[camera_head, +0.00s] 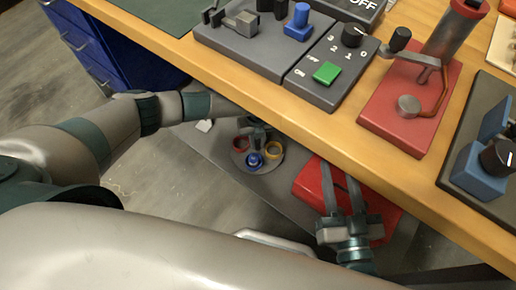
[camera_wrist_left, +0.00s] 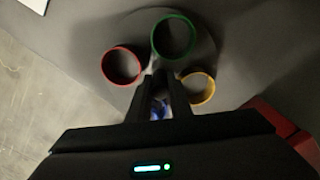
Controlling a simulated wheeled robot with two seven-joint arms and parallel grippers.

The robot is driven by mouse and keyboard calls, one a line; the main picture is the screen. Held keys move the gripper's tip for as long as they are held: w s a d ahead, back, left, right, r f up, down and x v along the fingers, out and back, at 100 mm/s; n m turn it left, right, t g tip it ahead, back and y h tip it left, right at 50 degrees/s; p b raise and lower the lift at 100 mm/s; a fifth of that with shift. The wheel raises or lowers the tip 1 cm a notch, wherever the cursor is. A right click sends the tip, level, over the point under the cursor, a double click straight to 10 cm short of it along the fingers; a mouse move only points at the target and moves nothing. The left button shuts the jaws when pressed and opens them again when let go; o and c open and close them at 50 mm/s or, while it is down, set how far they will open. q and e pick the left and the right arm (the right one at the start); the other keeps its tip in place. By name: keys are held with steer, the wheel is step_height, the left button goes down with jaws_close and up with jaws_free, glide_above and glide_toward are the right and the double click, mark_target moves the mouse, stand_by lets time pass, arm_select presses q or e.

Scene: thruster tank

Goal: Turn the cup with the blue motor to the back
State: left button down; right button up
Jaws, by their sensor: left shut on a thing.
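A round grey turntable (camera_head: 272,166) is under the table edge, with a red cup (camera_head: 240,144), a yellow cup (camera_head: 272,149) and a blue cup or motor (camera_head: 254,160) at its near side. In the left wrist view, a green cup (camera_wrist_left: 174,36) stands opposite the blue part (camera_wrist_left: 160,106), which shows between the fingers. My left gripper (camera_head: 257,134) is shut at the middle of the turntable, between the cups; what it grips there is hidden. My right gripper (camera_head: 341,178) is open and empty in front of a red box.
The wooden table (camera_head: 285,106) overhangs close to my left gripper. It carries a switch panel (camera_head: 331,70) and a red crank device (camera_head: 408,105). The red box (camera_head: 308,184) is right of the turntable. A blue drawer cabinet (camera_head: 85,45) stands at the left.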

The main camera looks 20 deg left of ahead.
stand_by(0.3)
arm_select(q)
steer(key=shift+m+b, duration=0.3)
steer(key=shift+m, duration=1.4)
steer(key=shift+m, duration=0.3)
steer(key=shift+m, duration=0.4)
steer(key=shift+m+b, duration=0.35)
steer(key=shift+m, duration=0.65)
steer(key=shift+m+b, duration=0.5)
steer(key=shift+m, duration=1.2)
